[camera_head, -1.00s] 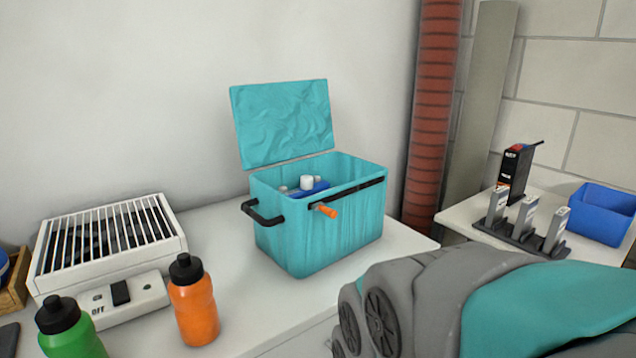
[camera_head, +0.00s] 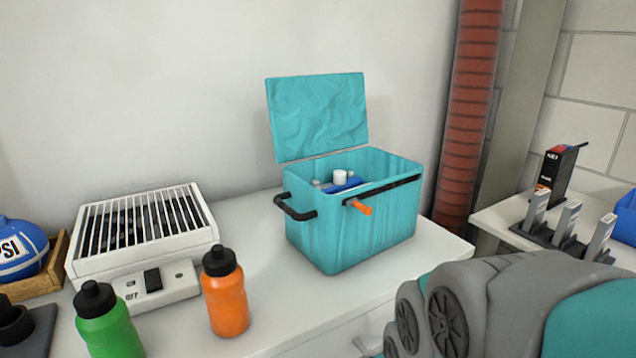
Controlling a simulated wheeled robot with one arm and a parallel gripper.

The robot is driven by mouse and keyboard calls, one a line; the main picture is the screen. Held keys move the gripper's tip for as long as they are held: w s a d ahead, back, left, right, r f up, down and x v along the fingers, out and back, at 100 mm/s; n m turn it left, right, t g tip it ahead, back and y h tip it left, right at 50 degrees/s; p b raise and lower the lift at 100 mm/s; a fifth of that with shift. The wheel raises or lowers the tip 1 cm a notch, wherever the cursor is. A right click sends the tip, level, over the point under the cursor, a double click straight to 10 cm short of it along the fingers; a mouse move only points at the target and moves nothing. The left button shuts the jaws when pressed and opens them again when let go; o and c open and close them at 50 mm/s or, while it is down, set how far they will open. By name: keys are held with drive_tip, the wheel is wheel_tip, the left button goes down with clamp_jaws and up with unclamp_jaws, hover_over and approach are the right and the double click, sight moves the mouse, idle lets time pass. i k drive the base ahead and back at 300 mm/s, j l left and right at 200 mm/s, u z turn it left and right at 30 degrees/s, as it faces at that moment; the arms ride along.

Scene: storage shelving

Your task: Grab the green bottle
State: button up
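The green bottle (camera_head: 110,333) has a black cap and stands upright on the white counter at the lower left. Its bottom is cut off by the picture's edge. An orange bottle (camera_head: 226,299) with a black cap stands to its right, apart from it. A grey and teal part of my own body fills the lower right. My gripper is not in view.
An open teal cooler (camera_head: 345,240) with items inside stands mid-counter. A white grill-topped appliance (camera_head: 150,287) stands behind the bottles. A blue ball (camera_head: 20,250) sits in a wooden tray at the left. A side table (camera_head: 500,216) holds grey devices. Counter between orange bottle and cooler is clear.

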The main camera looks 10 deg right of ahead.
sight(102, 319)
drive_tip(key=j+u, duration=0.1)
drive_tip(key=u, duration=0.3)
drive_tip(key=k+j+u, duration=0.1)
drive_tip(key=u, duration=0.35)
drive_tip(key=j+u, duration=0.2)
drive_tip(key=u, duration=0.2)
